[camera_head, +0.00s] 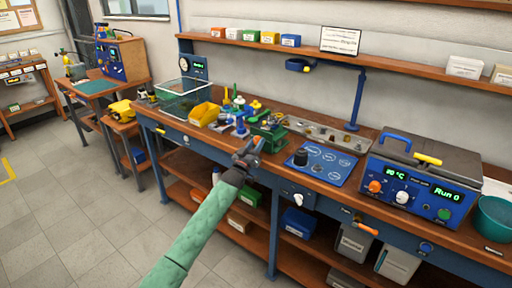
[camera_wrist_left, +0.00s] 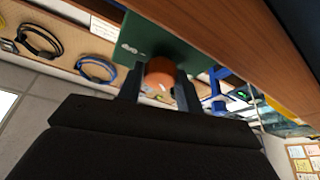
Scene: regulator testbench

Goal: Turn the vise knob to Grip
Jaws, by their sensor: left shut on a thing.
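My left gripper (camera_head: 247,152) reaches the front edge of the workbench, just in front of a green device (camera_head: 270,138) that appears to be the vise. In the left wrist view, a round orange-brown knob (camera_wrist_left: 160,72) with a white mark sits on a green panel (camera_wrist_left: 150,38). The two fingers of my left gripper (camera_wrist_left: 159,90) are shut on the knob, one on each side. White markings show on the panel to the left of the knob, too small to read. My right gripper is not in view.
A yellow bin (camera_head: 204,114) and several small coloured parts crowd the bench left of the gripper. A blue panel (camera_head: 320,165) with a black knob lies to the right. A blue machine (camera_head: 408,185) with a display stands further right. Boxes fill the lower shelf.

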